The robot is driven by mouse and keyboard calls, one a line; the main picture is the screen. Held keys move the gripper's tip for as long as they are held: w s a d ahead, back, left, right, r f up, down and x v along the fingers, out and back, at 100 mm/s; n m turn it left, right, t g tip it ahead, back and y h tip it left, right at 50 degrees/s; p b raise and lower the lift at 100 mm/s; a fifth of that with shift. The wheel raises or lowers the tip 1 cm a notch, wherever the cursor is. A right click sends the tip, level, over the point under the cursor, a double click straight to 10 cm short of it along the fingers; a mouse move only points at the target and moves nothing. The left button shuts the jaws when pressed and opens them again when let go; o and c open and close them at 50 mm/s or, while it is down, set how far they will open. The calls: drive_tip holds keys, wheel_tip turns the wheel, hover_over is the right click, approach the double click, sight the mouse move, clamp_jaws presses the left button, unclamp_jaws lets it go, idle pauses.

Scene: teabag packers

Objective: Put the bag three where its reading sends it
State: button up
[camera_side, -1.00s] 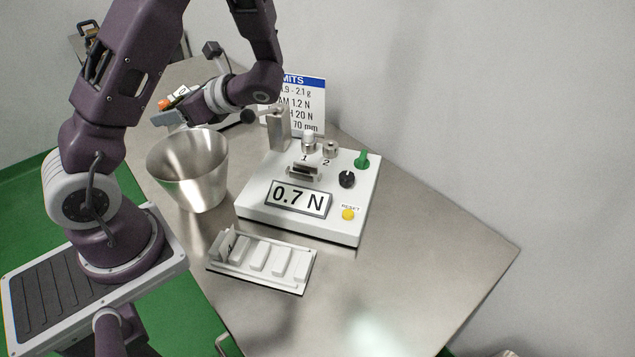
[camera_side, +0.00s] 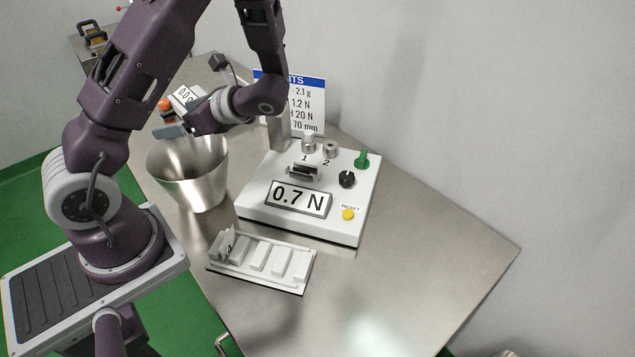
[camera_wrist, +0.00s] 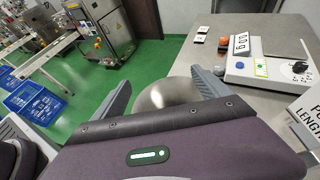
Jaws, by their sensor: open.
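My gripper (camera_side: 172,131) is above the far rim of the tapered metal bin (camera_side: 190,178). In the wrist view my gripper (camera_wrist: 162,88) has its two grey fingers wide apart with nothing held between them. The bin (camera_wrist: 165,94) shows below and between them; its inside bottom is hidden. The tester (camera_side: 260,218) reads 0.7 N on its display (camera_side: 299,199). I cannot make out bag three in any view. The limits sign (camera_side: 306,105) is partly hidden by my arm; "2.1 g", "1.2 N", "20 N" and "70 mm" are legible.
A white rack (camera_side: 283,287) with several pale pieces stands in front of the tester; one at its left end is tilted. Behind my gripper is a scale; its display (camera_wrist: 240,43) seems to read 0.0. An orange-topped item (camera_side: 166,105) stands nearby. The table's right part is clear.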

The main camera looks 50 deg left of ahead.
drive_tip(key=s+d+r+n+t+h, duration=0.1)
drive_tip(key=d+r+n+t+h, duration=0.3)
drive_tip(key=d, duration=0.4)
drive_tip(key=s+d+r+n+t+h, duration=0.2)
drive_tip(key=d+r+n+t+h, duration=0.2)
drive_tip(key=d, duration=0.5)
drive_tip(key=s+d+r+n+t+h, duration=0.2)
drive_tip(key=d+r+n+t+h, duration=0.1)
drive_tip(key=d, duration=0.6)
wheel_tip(320, 180, up, 2)
drive_tip(key=shift+r+n+t+h, duration=0.1)
drive_tip(key=shift+n+t+h, duration=0.3)
drive_tip(key=shift+n+t, duration=0.2)
drive_tip(key=shift+s+a, duration=0.1)
